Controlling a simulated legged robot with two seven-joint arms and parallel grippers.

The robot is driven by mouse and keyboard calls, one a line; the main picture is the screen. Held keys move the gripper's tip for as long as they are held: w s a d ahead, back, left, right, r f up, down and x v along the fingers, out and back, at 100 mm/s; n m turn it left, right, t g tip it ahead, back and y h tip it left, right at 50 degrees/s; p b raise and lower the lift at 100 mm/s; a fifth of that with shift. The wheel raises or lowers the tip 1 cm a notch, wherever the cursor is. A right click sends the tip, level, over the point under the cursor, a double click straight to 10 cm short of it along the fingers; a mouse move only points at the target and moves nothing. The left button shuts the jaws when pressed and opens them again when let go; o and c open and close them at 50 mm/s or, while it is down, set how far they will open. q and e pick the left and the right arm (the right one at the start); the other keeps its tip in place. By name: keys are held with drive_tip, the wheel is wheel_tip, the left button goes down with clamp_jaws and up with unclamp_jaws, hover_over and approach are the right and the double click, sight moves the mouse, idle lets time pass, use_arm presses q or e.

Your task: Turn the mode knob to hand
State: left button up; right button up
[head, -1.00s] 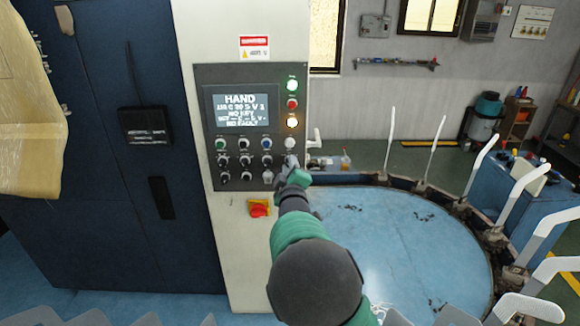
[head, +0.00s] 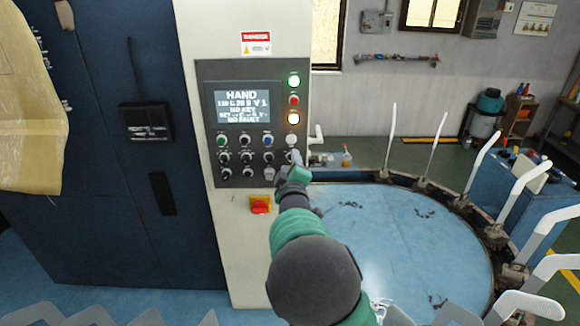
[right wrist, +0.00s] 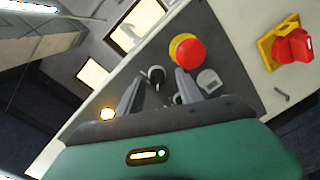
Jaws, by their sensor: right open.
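The control panel (head: 252,120) is on the white cabinet post. Its screen (head: 242,107) reads HAND on the top line. My right gripper (head: 295,158) is at the panel's lower right and covers part of the lower knob rows. In the right wrist view its two fingers (right wrist: 159,86) are apart, with a black knob (right wrist: 156,74) showing between them. I cannot tell whether the fingers touch it. The labels are too small to read, so I cannot tell which knob is the mode knob. My left gripper is not in view.
A red mushroom button on a yellow ring (right wrist: 187,50) is close to the right fingers. A red and yellow rotary switch (head: 260,205) is below the panel. A round blue table (head: 400,235) with upright white arms stands to the right.

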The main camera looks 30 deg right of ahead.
drive_tip(key=b+v, duration=0.2)
drive_tip(key=v, duration=1.4)
drive_tip(key=shift+s, duration=0.35)
drive_tip(key=shift+a+f, duration=0.15)
